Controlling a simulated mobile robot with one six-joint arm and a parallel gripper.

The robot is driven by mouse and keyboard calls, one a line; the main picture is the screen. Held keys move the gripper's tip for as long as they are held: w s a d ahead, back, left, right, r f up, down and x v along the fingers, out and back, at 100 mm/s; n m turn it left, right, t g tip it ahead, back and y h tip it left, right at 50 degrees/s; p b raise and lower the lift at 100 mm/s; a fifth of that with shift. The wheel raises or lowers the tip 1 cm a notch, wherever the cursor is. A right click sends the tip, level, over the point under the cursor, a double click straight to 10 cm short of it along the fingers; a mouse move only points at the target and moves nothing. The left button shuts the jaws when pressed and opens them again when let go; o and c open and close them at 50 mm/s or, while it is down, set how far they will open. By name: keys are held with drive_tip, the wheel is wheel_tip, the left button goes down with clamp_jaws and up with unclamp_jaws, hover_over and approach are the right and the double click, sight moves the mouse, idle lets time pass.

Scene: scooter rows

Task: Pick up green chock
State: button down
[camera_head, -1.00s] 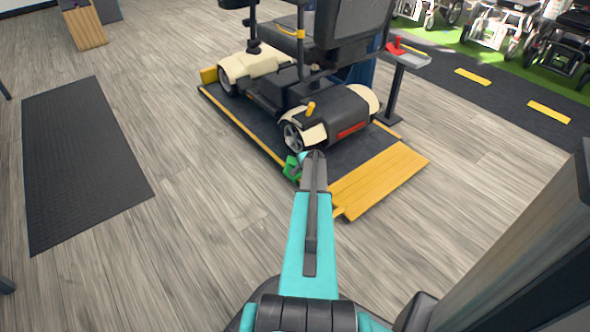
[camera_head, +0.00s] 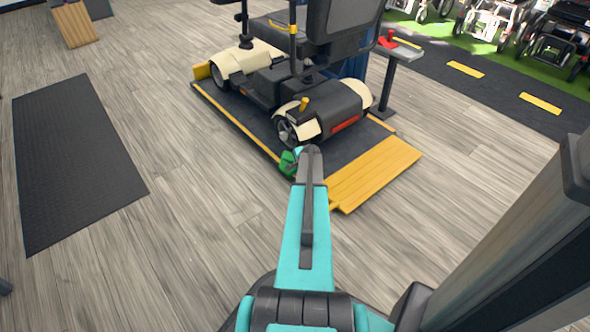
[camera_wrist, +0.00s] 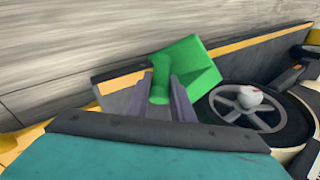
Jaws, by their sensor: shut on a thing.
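The green chock (camera_wrist: 188,67) is a wedge with a round green handle, and it shows large in the wrist view. My gripper (camera_wrist: 160,88) is shut on its handle, with one grey finger on each side. The chock is tilted and sits beside the scooter's wheel (camera_wrist: 246,106), over the yellow edge strip of the platform. In the head view the chock (camera_head: 288,163) shows at the end of my arm, partly hidden by it. I cannot tell whether it still touches the platform.
The cream and black scooter (camera_head: 300,90) stands on a dark platform with a yellow ramp (camera_head: 375,174). A post with a tray and a red object (camera_head: 388,40) stands behind. A black mat (camera_head: 75,155) lies at left. Wood floor between is clear.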

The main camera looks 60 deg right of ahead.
drive_tip(key=s+a+r+p, duration=0.3)
drive_tip(key=s+a+r, duration=0.3)
drive_tip(key=s, duration=0.4)
drive_tip(key=shift+s+a+r+p, duration=0.3)
drive_tip(key=shift+a+r+p, duration=0.05)
drive_tip(key=shift+a, duration=0.05)
drive_tip(key=shift+w, duration=0.1)
idle(0.3)
drive_tip(key=w+a+r+n+t+y, duration=0.1)
drive_tip(key=w+a+r+n+y, duration=0.3)
drive_tip(key=w+a+r, duration=0.9)
drive_tip(key=w+a+r+n+y, duration=0.1)
drive_tip(key=w+a+r+n, duration=0.4)
drive_tip(key=w+a+r, duration=0.8)
drive_tip(key=w+a+r+n+g+y, duration=0.1)
drive_tip(key=a+r+n, duration=0.2)
drive_tip(key=a, duration=0.9)
drive_tip(key=w+a+r+n+g+y, duration=0.1)
drive_tip(key=a+r+n, duration=0.2)
drive_tip(key=a+r, duration=0.6)
drive_tip(key=w+a+r+n+g+y, duration=0.1)
drive_tip(key=a+r+n, duration=0.2)
drive_tip(key=a+r, duration=0.4)
drive_tip(key=a, duration=0.8)
drive_tip(key=shift+w+n+y, duration=0.25)
drive_tip(key=shift+n+y, duration=0.15)
drive_tip(key=shift+w+r, duration=0.1)
